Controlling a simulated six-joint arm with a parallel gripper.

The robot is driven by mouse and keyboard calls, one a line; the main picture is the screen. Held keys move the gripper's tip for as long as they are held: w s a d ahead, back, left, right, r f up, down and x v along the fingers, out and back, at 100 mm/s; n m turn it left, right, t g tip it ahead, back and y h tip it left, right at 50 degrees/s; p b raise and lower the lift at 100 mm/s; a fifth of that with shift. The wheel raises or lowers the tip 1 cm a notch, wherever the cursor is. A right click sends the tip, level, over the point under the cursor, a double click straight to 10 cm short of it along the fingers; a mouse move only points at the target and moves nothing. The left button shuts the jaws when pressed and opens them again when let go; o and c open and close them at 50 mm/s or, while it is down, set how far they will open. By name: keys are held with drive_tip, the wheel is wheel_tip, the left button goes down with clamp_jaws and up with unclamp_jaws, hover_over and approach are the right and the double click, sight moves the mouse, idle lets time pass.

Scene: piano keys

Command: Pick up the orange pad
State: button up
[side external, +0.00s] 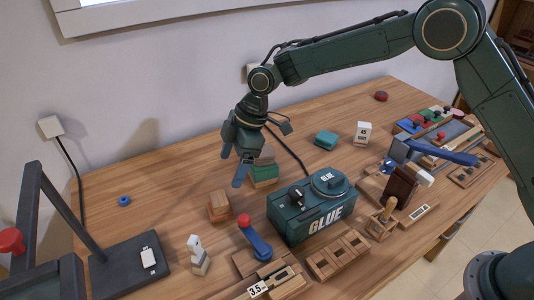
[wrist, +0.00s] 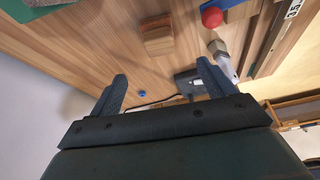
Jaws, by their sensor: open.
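No plainly orange pad stands out in either view. The closest in colour is an orange-brown wooden block (side external: 219,206), which seems to be stacked pieces, on the table left of the glue box. A wooden block also shows at the top middle of the wrist view (wrist: 158,35), ahead of the fingers; it looks like the same block. My gripper (side external: 234,165) is open and empty, in the air above the back-left part of the table. In the wrist view its two fingers (wrist: 162,74) are spread apart, with nothing between them.
A teal glue box (side external: 312,210) stands mid-table. A dark stand (side external: 128,265) is at front left. The back-left table is mostly clear.

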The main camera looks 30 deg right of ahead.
sight(219, 198)
drive_tip(key=shift+f, duration=0.1)
drive_tip(key=shift+x, duration=4.2)
drive_tip(key=shift+f, duration=0.15)
drive_tip(key=shift+x, duration=2.45)
drive_tip(key=c, duration=1.1)
